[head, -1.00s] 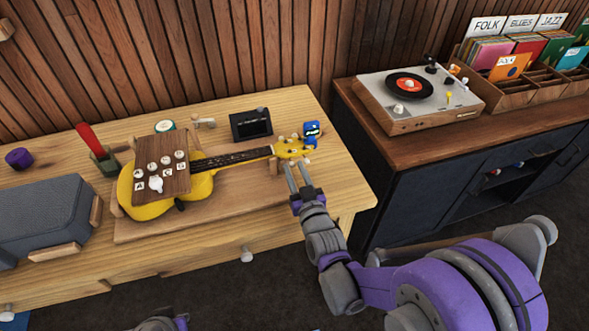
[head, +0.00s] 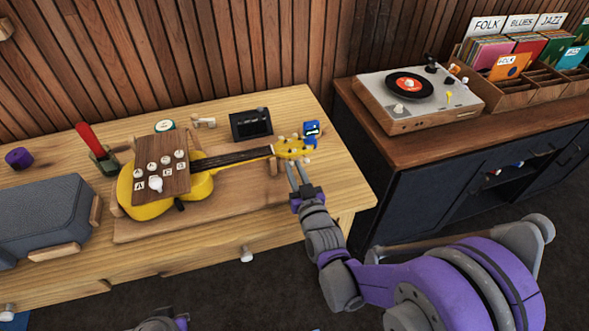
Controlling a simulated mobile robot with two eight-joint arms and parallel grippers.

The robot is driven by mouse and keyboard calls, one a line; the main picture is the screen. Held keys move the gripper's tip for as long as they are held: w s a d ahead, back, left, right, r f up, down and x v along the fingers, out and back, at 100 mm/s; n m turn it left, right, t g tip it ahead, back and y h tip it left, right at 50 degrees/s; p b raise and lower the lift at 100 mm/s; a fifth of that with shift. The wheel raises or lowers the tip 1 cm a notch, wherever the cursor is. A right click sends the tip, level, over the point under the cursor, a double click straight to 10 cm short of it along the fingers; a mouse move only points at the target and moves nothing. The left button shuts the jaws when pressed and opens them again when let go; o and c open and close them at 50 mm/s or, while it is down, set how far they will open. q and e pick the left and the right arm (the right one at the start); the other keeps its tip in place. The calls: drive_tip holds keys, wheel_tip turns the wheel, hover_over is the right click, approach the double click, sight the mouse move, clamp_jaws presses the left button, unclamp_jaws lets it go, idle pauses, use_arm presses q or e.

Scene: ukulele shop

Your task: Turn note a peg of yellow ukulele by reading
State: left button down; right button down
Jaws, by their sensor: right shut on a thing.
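The yellow ukulele (head: 205,188) lies on a wooden board (head: 135,228) on the table, its neck pointing right. Its yellow headstock (head: 290,147) has several small pegs along its edges. A blue clip-on tuner (head: 311,133) with a lit display stands at the headstock's far right; the reading is too small to tell. My right gripper (head: 297,166) is at the near side of the headstock, shut on a peg between its fingers. The peg is mostly hidden.
A brown panel (head: 165,170) with lettered knobs covers part of the ukulele's body. A black device (head: 250,124) stands behind the neck. A grey speaker (head: 45,215) is at left. A record player (head: 415,95) is on the dark cabinet at right.

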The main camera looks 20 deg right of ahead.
drive_tip(key=m+b, duration=0.1)
drive_tip(key=m, duration=0.3)
drive_tip(key=shift+d+f+m, duration=0.1)
drive_tip(key=shift+m, duration=0.3)
drive_tip(key=shift+m+b, duration=0.3)
drive_tip(key=shift+m, duration=2)
drive_tip(key=c, duration=1)
unclamp_jaws()
drive_tip(key=shift+c, duration=0.2)
drive_tip(key=s, duration=1)
drive_tip(key=shift+s+d, duration=0.25)
drive_tip(key=shift+s, duration=0.15)
